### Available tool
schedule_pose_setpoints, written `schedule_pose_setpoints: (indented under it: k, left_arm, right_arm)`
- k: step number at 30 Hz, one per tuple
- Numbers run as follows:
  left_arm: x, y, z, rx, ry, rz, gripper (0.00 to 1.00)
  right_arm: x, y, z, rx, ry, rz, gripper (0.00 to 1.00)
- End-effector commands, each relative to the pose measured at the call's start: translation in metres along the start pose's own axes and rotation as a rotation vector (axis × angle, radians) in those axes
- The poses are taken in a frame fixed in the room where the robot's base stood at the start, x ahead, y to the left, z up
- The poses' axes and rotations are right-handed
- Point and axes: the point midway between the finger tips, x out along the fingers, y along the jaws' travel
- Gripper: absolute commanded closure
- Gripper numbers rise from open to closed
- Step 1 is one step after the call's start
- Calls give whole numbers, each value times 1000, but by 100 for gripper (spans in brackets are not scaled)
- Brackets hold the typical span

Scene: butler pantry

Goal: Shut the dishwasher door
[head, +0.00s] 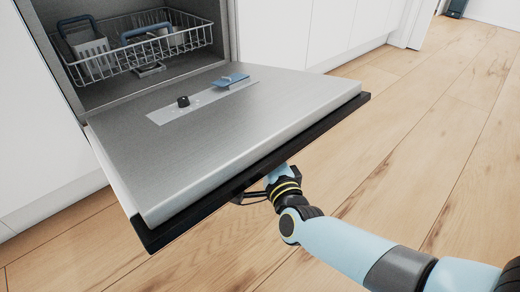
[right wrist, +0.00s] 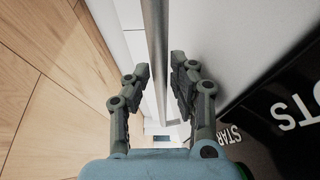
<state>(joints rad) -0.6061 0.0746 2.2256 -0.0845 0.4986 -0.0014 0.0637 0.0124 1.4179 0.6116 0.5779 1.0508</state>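The dishwasher door (head: 235,115) is folded down, open, with its silver inner face up and sloping a little toward the front. A dark strip (head: 250,168) runs along its outer edge. My right gripper (head: 262,194) is at the underside of that edge, near its middle, and is partly hidden by the door. In the right wrist view my right gripper (right wrist: 160,68) has its fingers apart, with a grey bar (right wrist: 155,35) passing between them. I cannot tell whether the fingers touch it. My left gripper is not in view.
A blue lid (head: 231,80) and a black knob (head: 183,101) are on the door's inner face. White cabinets (head: 290,30) stand on both sides. The wooden floor (head: 430,130) is clear at the right.

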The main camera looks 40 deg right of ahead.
Motion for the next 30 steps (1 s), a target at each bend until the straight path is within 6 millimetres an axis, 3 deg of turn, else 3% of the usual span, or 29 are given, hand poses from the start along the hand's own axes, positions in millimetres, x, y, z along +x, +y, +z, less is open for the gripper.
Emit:
schedule_pose_setpoints:
  k: [10, 15, 30]
  left_arm:
    - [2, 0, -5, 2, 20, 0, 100]
    - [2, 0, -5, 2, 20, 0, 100]
    - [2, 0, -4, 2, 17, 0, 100]
  right_arm:
    - [2, 0, 0, 0, -1, 0, 77]
    - [2, 0, 0, 0, -1, 0, 99]
    - [2, 0, 0, 0, -1, 2, 100]
